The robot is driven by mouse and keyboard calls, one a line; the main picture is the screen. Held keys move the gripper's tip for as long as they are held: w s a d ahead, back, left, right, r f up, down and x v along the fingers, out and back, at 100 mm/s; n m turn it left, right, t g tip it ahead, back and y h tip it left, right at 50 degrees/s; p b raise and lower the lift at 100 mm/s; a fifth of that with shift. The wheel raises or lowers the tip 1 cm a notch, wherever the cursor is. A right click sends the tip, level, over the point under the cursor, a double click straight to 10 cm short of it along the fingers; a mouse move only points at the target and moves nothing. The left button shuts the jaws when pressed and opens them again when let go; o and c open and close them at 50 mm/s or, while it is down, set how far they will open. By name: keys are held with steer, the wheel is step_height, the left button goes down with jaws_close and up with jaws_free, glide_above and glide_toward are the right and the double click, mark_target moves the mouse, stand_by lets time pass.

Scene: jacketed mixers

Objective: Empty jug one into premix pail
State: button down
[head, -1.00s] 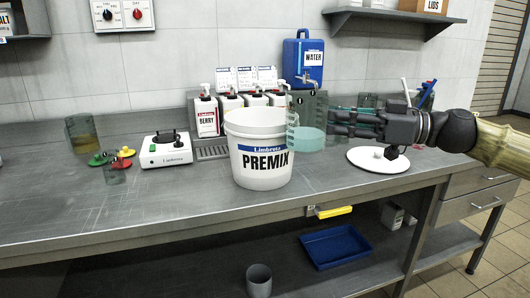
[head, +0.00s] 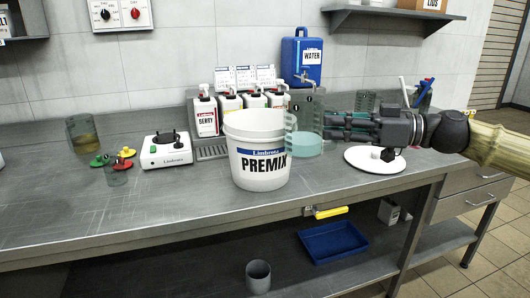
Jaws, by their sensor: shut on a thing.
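The white premix pail (head: 262,168) stands upright on the steel bench, open at the top; its contents are hidden. A clear graduated jug (head: 290,135) with teal liquid (head: 307,145) low in it is just right of the pail. The jug's left side overlaps the pail's right rim in the picture; I cannot tell if they touch. The jug looks roughly upright, and no stream of liquid shows. My gripper (head: 330,126) reaches in from the right and is shut on this jug. Its number is too small to read surely.
A jug of brown liquid (head: 83,136) and a small clear beaker (head: 116,173) stand at left, near a white device (head: 166,150). Dispenser bottles (head: 206,116) and a blue water container (head: 302,60) are behind. A white round board (head: 362,164) lies below my arm. The front left bench is clear.

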mark_target(316, 103)
steer(key=shift+w+a+r+m+g+h+p, duration=0.4)
steer(key=shift+m+h+p, duration=0.3)
steer(key=shift+p, duration=4.9)
steer(key=shift+w+a+r+m+g+h+p, duration=0.2)
steer(key=shift+w+a+h+p, duration=0.25)
steer(key=shift+p, duration=1.9)
steer(key=shift+w+a+r+m+g+h+p, duration=0.15)
steer(key=shift+h+p, duration=0.4)
steer(key=shift+p, duration=1.75)
steer(key=shift+w+a+r+m+g+h+p, duration=0.35)
steer(key=shift+r+p, duration=0.3)
steer(key=shift+p, duration=1.7)
steer(key=shift+w+a+r+m+g+h+p, duration=0.1)
steer(key=shift+w+a+r+g+h+p, duration=0.35)
steer(key=shift+p, duration=1.85)
